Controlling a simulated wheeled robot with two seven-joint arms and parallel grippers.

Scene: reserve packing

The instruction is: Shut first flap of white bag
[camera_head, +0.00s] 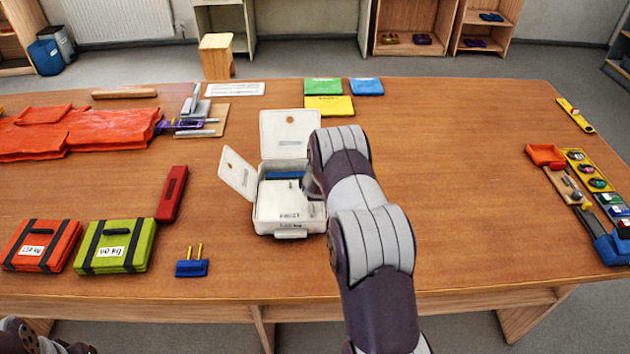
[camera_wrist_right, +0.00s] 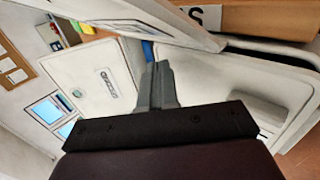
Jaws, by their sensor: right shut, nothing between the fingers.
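The white bag (camera_head: 263,212) stands open at the middle of the table, its label side facing me. Its back flap (camera_head: 290,128) stands up and its left flap (camera_head: 239,173) sticks outward to the left. A blue item (camera_head: 284,175) shows inside. The bag's right side is partly hidden by my right arm. My right gripper (camera_wrist_right: 160,72) is shut and empty, with its fingers close to the bag's white panels in the right wrist view. A labelled white flap (camera_wrist_right: 88,78) shows beyond them. I cannot tell whether the fingers touch the bag. My left gripper is out of view.
A red case (camera_head: 172,194), a green pack (camera_head: 115,245), an orange pack (camera_head: 42,245) and a blue block with yellow pegs (camera_head: 191,268) lie left of the bag. Coloured pouches (camera_head: 330,104) lie behind it. The table right of my arm is mostly clear.

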